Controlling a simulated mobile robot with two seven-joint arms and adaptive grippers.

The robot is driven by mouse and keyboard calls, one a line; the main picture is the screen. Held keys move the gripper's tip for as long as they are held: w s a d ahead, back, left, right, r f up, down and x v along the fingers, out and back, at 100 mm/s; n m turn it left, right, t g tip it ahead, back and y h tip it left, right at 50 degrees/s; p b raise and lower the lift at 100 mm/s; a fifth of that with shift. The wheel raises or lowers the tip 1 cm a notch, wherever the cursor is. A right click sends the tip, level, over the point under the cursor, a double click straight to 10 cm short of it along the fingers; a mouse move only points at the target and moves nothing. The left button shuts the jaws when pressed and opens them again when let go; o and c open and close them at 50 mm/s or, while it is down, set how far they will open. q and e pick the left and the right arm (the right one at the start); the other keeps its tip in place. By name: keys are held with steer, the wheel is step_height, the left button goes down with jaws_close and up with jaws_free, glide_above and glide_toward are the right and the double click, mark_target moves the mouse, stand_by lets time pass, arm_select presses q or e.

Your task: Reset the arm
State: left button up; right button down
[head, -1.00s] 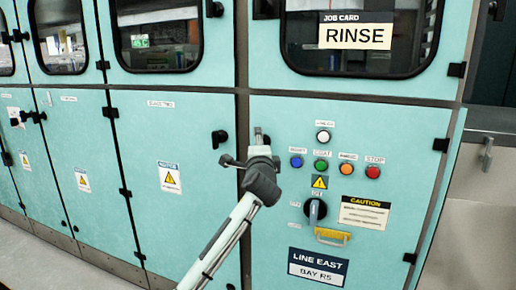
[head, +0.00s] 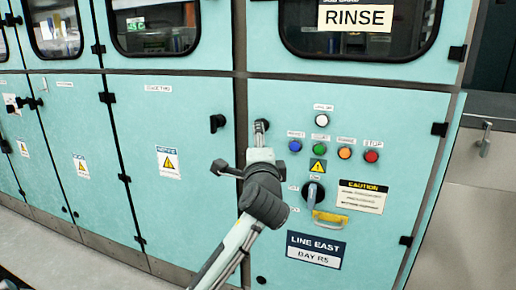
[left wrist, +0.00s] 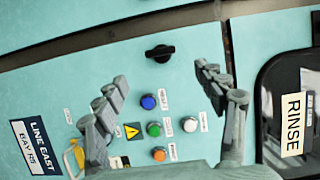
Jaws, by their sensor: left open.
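My left arm rises from the bottom of the head view, with its left gripper (head: 260,128) in front of the teal cabinet (head: 345,100), left of the button panel. In the left wrist view the left gripper (left wrist: 165,85) is open, its two fingers wide apart. Nothing is between the fingers but the cabinet face behind, with blue (left wrist: 148,102), green (left wrist: 154,129) and white (left wrist: 189,124) buttons and a black latch (left wrist: 160,52). Whether the fingers touch the cabinet cannot be told. My right gripper is not in view.
Orange (head: 344,153) and red (head: 371,156) buttons, a rotary switch (head: 313,194) and a yellow handle (head: 330,218) are right of the gripper. A RINSE card (head: 355,17) is on the window above. A grey ledge (head: 492,107) is at right. Floor (head: 60,255) shows at lower left.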

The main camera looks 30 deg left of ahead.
arm_select(q)
steer(key=shift+s+d, duration=0.2)
steer(key=shift+s, duration=0.1)
steer(key=shift+f, duration=0.1)
steer(key=s+d+f+n+g+h, duration=0.2)
steer(key=s+f+g+h, duration=0.1)
steer(key=f, duration=1.1)
steer(key=s+d+f+n+g+h, duration=0.1)
steer(key=s+f+g+h, duration=0.15)
steer(key=f, duration=1.25)
steer(key=s+d+f+n+g+h, duration=0.2)
steer(key=s+f+n+g, duration=0.1)
steer(key=s+f, duration=0.7)
steer(key=s+d+f+n+g+h, duration=0.2)
steer(key=s+d+f+n+g, duration=0.1)
steer(key=s+f, duration=0.8)
steer(key=shift+s+d+f, duration=0.25)
steer(key=shift+d+f, duration=0.05)
steer(key=shift+f, duration=0.45)
steer(key=shift+c, duration=0.2)
